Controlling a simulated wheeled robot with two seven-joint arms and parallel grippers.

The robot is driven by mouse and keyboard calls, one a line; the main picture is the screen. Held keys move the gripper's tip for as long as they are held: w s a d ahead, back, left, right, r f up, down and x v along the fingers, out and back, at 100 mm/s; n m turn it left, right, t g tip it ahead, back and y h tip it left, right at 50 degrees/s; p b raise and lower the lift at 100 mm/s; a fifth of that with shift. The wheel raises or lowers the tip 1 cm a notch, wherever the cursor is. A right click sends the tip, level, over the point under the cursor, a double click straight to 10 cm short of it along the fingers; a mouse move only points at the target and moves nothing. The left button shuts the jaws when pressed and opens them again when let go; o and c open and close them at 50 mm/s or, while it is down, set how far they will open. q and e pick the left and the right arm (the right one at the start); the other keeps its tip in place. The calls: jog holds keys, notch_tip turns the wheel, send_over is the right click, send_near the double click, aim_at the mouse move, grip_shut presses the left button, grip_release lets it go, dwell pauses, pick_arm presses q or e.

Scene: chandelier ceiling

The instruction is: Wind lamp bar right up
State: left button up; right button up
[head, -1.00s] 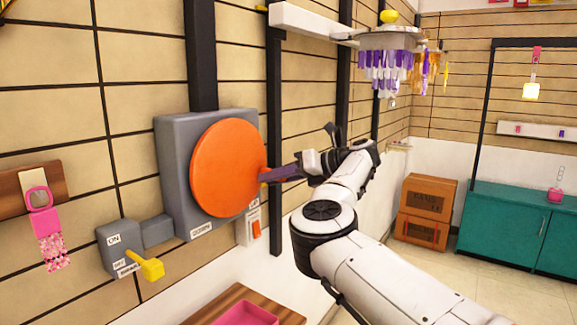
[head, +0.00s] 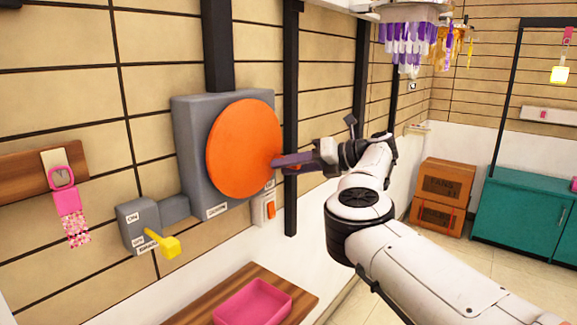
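An orange disc (head: 241,150) is mounted on a grey wall box (head: 194,187), with a small knob at its right edge. My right gripper (head: 281,161) reaches in from the right, its fingertips at that knob. The fingers show edge-on, so whether they are shut on it is unclear. The lamp, a hanging chandelier with purple and white pendants (head: 409,38), is at the top of the head view. The bar beside it (head: 343,4) is mostly cut off by the top edge. My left gripper is not in view.
A grey switch box with a yellow lever (head: 168,246) is left of the disc. A red-and-white switch (head: 265,208) sits below right. A pink tray (head: 253,303) lies on a wooden surface below. Brown boxes (head: 443,187) and a teal cabinet (head: 520,215) stand at the back right.

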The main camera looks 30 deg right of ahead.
jog(key=shift+o, duration=0.4)
jog(key=shift+r, duration=0.1)
jog(key=b+v, duration=0.1)
jog(key=v, duration=0.9)
jog(key=shift+b, duration=0.35)
jog(key=shift+s+d, duration=0.1)
jog(key=shift+d, duration=0.05)
